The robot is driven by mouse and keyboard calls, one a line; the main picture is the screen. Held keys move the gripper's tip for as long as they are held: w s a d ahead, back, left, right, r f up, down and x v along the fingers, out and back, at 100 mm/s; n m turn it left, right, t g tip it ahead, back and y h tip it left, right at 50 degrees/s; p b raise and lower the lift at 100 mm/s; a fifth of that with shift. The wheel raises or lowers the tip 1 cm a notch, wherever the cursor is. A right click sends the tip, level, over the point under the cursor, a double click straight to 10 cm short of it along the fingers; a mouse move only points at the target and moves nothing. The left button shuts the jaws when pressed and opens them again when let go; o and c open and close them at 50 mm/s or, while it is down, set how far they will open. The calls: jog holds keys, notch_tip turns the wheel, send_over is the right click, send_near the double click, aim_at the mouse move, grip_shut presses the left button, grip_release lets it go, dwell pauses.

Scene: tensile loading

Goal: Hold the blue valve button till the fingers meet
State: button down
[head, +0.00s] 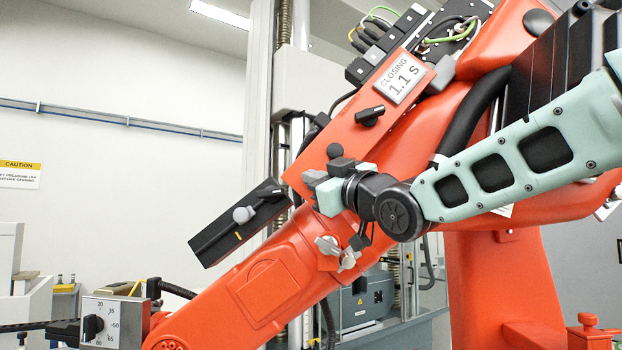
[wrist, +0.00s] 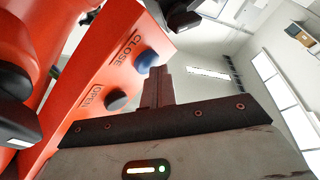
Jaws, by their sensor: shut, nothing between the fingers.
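The blue valve button (wrist: 147,61) sits on an orange panel beside the word CLOSE in the wrist view. My gripper (wrist: 161,72) is shut and empty, its fingertips right at the blue button's edge; I cannot tell how far the button is pressed. A black button (wrist: 117,100) beside the word OPEN is nearer to my wrist. In the head view my gripper (head: 314,180) is against the lower part of the orange panel (head: 345,127), and the blue button is hidden behind it. A small display (head: 399,77) on the panel reads CLOSING 1.1 S.
A black bar with a grey knob (head: 243,214) juts out lower left of the panel. Grey handles (head: 338,252) sit beneath my gripper. A large orange arm (head: 275,285) runs below the panel.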

jog(key=shift+s+a+b, duration=0.1)
jog(key=shift+s+b, duration=0.65)
jog(key=shift+s, duration=0.15)
jog(key=shift+s+a+b, duration=0.15)
jog(key=shift+s+b, duration=1)
jog(key=shift+s, duration=0.1)
jog(key=shift+s+a+b, duration=0.1)
jog(key=shift+s+b, duration=1.05)
jog(key=shift+s, duration=0.1)
